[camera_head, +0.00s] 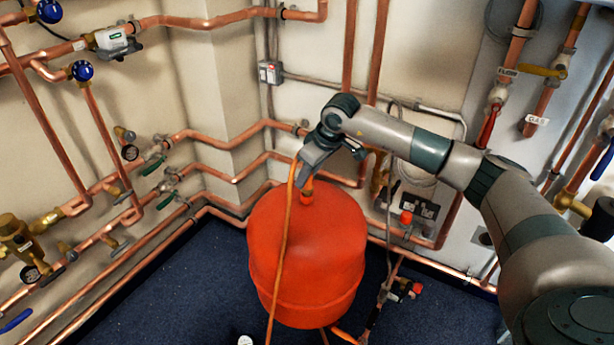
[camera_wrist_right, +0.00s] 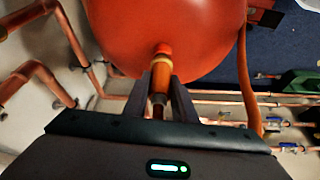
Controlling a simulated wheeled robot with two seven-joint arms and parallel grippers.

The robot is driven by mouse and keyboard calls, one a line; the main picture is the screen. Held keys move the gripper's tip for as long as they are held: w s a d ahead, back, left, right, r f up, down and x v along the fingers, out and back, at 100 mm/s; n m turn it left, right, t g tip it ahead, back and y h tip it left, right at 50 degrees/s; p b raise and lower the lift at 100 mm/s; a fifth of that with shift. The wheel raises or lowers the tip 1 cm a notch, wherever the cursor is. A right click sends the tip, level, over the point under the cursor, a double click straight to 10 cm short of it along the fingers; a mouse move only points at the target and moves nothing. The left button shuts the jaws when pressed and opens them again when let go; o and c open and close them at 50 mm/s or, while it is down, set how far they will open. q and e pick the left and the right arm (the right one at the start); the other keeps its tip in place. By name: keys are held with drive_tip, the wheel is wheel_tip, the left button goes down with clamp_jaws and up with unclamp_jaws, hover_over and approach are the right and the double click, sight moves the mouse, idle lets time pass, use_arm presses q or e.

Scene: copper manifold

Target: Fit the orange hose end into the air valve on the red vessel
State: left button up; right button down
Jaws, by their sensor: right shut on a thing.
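The red vessel (camera_head: 335,245) stands on the dark floor in the middle of the head view, and its rounded top fills the upper part of the right wrist view (camera_wrist_right: 120,25). My right gripper (camera_head: 304,178) is just above its top, pointing down. It is shut on the orange hose end (camera_wrist_right: 161,76), which lies between the fingers and points at a small red stub, the air valve (camera_wrist_right: 163,49). The hose end appears to meet the valve; I cannot tell how deep it sits. The orange hose (camera_head: 279,262) hangs down in front of the vessel. My left gripper is out of view.
Copper pipes (camera_head: 230,178) run along the walls behind and left of the vessel. A valve assembly with red caps (camera_head: 407,287) stands low to its right. Blue floor (camera_head: 175,300) is clear at the front left.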

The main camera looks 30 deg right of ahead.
drive_tip(key=shift+f+b, duration=0.7)
drive_tip(key=shift+b, duration=0.05)
idle(0.9)
drive_tip(key=c, duration=1.4)
unclamp_jaws()
drive_tip(key=shift+r, duration=0.1)
drive_tip(key=p+v, duration=0.1)
drive_tip(key=v, duration=1.6)
drive_tip(key=shift+r+p, duration=0.1)
drive_tip(key=shift+p, duration=0.25)
